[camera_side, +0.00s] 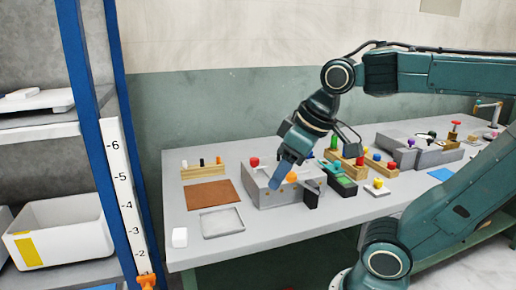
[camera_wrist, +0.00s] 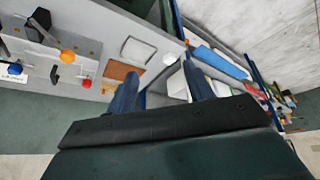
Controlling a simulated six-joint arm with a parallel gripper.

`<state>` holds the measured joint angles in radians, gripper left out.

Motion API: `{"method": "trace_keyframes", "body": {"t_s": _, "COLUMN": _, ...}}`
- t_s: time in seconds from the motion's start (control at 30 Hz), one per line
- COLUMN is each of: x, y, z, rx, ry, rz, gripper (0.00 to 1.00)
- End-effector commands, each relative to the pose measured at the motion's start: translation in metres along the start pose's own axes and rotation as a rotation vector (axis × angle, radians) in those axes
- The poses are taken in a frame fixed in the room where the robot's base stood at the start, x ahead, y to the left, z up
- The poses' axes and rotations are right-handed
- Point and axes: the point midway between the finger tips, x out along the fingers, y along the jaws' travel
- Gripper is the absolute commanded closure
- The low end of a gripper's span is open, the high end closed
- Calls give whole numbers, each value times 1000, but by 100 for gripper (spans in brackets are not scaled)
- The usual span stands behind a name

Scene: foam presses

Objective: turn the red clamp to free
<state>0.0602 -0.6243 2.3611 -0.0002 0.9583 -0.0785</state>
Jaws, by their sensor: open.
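A grey press block (camera_side: 252,186) stands near the middle of the table. A red knob (camera_side: 254,161), which may be the red clamp, sits at its back left; it also shows in the wrist view (camera_wrist: 87,84). An orange knob (camera_side: 291,177) is at the block's front, and in the wrist view (camera_wrist: 68,56) it lies beside a black lever (camera_wrist: 55,75). My gripper (camera_side: 276,183) is open and empty, tilted down in front of the block in the side view. In the wrist view its blue fingers (camera_wrist: 162,88) stand apart, with the block off to the left. I cannot tell the clamp's turn position.
A brown pad (camera_side: 212,195) and a grey tray (camera_side: 222,221) lie left of the block. Wooden racks (camera_side: 205,173) hold small pegs. A second grey block (camera_side: 437,155) with a red handle (camera_side: 455,124) stands at the right.

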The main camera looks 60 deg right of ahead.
Motion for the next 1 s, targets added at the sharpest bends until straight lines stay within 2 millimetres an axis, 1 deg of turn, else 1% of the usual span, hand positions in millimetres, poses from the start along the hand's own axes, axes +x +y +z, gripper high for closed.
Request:
{"method": "trace_keyframes", "body": {"t_s": 0.03, "x": -1, "y": 5, "z": -12, "rx": -1, "ry": -14, "rz": 7, "gripper": 48}}
{"method": "trace_keyframes", "body": {"t_s": 0.23, "x": -6, "y": 29, "z": -57, "rx": -28, "ry": -72, "rz": 28, "gripper": 48}}
{"method": "trace_keyframes", "body": {"t_s": 0.37, "x": -4, "y": 48, "z": -85, "rx": -45, "ry": -112, "rz": 36, "gripper": 48}}
{"method": "trace_keyframes", "body": {"t_s": 0.5, "x": 0, "y": 71, "z": -113, "rx": -63, "ry": -153, "rz": 41, "gripper": 48}}
{"method": "trace_keyframes", "body": {"t_s": 0.67, "x": 9, "y": 101, "z": -141, "rx": -82, "ry": -201, "rz": 41, "gripper": 48}}
{"method": "trace_keyframes", "body": {"t_s": 0.8, "x": 20, "y": 131, "z": -162, "rx": -97, "ry": -242, "rz": 36, "gripper": 48}}
{"method": "trace_keyframes", "body": {"t_s": 1.0, "x": 39, "y": 177, "z": -185, "rx": -118, "ry": -297, "rz": 22, "gripper": 48}}
